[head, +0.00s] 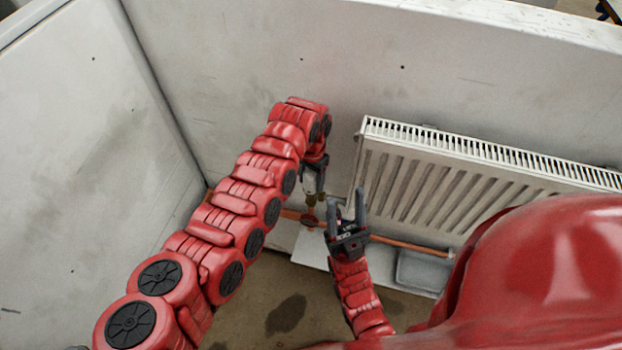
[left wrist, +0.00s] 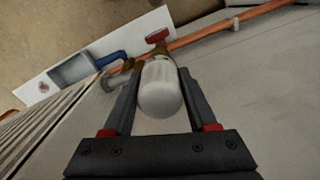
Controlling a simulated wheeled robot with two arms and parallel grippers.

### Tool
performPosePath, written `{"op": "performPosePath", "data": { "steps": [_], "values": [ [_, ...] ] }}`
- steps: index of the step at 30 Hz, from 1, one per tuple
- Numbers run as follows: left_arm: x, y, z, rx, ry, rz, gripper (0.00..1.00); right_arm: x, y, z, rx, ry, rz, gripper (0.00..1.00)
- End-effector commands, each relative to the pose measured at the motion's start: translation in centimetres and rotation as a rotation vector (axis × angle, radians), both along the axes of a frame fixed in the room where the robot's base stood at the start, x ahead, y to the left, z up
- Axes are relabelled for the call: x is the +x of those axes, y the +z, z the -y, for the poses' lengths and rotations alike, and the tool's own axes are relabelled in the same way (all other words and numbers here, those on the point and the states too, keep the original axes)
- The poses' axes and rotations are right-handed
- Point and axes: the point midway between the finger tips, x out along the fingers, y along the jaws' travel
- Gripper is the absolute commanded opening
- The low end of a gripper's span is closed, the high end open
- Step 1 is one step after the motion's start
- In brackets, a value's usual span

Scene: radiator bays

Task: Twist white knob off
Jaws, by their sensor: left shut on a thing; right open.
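The white knob (left wrist: 161,92) is a smooth, rounded cylinder on a brass valve beside the radiator's end. My left gripper (left wrist: 160,76) is shut on the knob, one dark finger on each side. In the head view my left gripper (head: 314,178) points down at the valve (head: 311,200), and the knob is largely hidden by gripper and arm. My right gripper (head: 347,212) is open and empty, fingers up, just right of the valve and in front of the radiator's lower left corner.
The white radiator (head: 450,185) hangs on the back wall at right. A copper pipe (head: 405,243) runs low along the wall, with a red handle (left wrist: 157,36) near the valve. A grey tray (head: 423,268) and a blue lever (left wrist: 110,58) sit by a white board (head: 311,252).

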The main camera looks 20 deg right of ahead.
Motion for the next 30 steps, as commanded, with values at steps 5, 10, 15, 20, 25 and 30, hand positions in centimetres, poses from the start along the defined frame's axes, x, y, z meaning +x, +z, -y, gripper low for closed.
{"op": "performPosePath", "data": {
  "steps": [5, 10, 15, 20, 25, 30],
  "values": [
    [0.20, 0.99, 0.14, -0.004, -0.001, 0.007, 0.00, 0.00, 0.37, 0.00, 0.000, 0.000, 0.000, 0.50],
    [0.31, 1.15, 0.19, -0.006, -0.001, 0.009, 0.00, 0.00, 0.38, 0.00, 0.000, 0.000, 0.000, 0.50],
    [0.32, 1.16, 0.20, -0.006, -0.001, 0.011, 0.76, 0.01, 0.39, 0.00, 0.000, 0.000, 0.000, 0.50],
    [0.27, 1.05, 0.16, -0.005, -0.001, 0.009, 0.93, 0.00, 0.36, 0.00, 0.000, 0.000, 0.000, 0.50],
    [0.25, 0.98, 0.14, -0.005, -0.001, 0.007, 0.97, 0.01, 0.33, 0.00, 0.000, 0.000, 0.000, 0.50],
    [0.23, 0.94, 0.13, -0.004, -0.001, 0.007, 1.00, 0.00, 0.33, 0.00, 0.000, 0.000, 0.000, 0.50]
  ]
}}
